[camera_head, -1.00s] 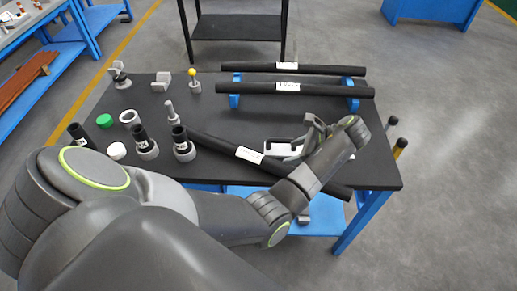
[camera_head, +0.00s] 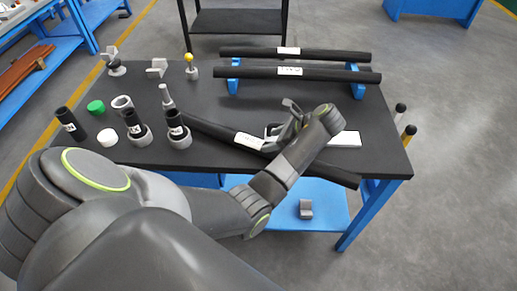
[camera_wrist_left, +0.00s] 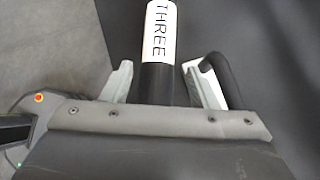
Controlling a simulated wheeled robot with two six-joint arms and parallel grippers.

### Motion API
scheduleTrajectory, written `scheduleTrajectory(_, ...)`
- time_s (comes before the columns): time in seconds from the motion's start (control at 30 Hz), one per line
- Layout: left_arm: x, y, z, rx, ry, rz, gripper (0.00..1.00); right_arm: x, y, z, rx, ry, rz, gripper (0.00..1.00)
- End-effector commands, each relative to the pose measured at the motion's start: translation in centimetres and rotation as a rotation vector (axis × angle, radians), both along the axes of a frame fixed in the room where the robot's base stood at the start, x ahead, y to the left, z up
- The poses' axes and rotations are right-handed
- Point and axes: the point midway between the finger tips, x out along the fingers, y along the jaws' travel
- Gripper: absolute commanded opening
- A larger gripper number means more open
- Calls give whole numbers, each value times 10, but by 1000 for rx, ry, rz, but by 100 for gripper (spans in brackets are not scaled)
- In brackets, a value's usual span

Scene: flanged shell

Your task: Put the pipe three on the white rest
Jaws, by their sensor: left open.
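Pipe three (camera_head: 212,128) is a long dark tube lying diagonally on the black table, its right end over the front edge. Its white label (camera_head: 249,141) reads THREE in the left wrist view (camera_wrist_left: 160,32). My left gripper (camera_head: 280,128) is just right of the label. In the left wrist view my left gripper (camera_wrist_left: 157,72) is open, one finger on each side of the pipe, with gaps. A flat white piece (camera_head: 345,139) lies beyond my wrist, partly hidden; I cannot tell whether it is the white rest. My right gripper is not seen.
Two labelled pipes (camera_head: 335,75) lie across blue supports (camera_head: 233,82) at the back. Black tubes in grey rings (camera_head: 178,133), a green cap (camera_head: 96,107) and a white cap (camera_head: 107,137) crowd the left. A grey block (camera_head: 306,208) sits on the lower blue shelf.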

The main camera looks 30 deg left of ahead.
Motion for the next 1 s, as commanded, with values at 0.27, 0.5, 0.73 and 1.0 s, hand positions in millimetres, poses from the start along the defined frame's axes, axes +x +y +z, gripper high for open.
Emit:
scheduleTrajectory(0.27,-5,17,-17,1,2,2,54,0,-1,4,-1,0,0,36)
scheduleTrajectory(0.5,-8,37,-40,0,1,1,54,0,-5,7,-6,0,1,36)
scheduleTrajectory(0.73,-8,38,-43,-2,-1,1,54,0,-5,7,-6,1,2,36)
scheduleTrajectory(1.0,-8,38,-43,-2,-1,1,24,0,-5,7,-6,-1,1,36)
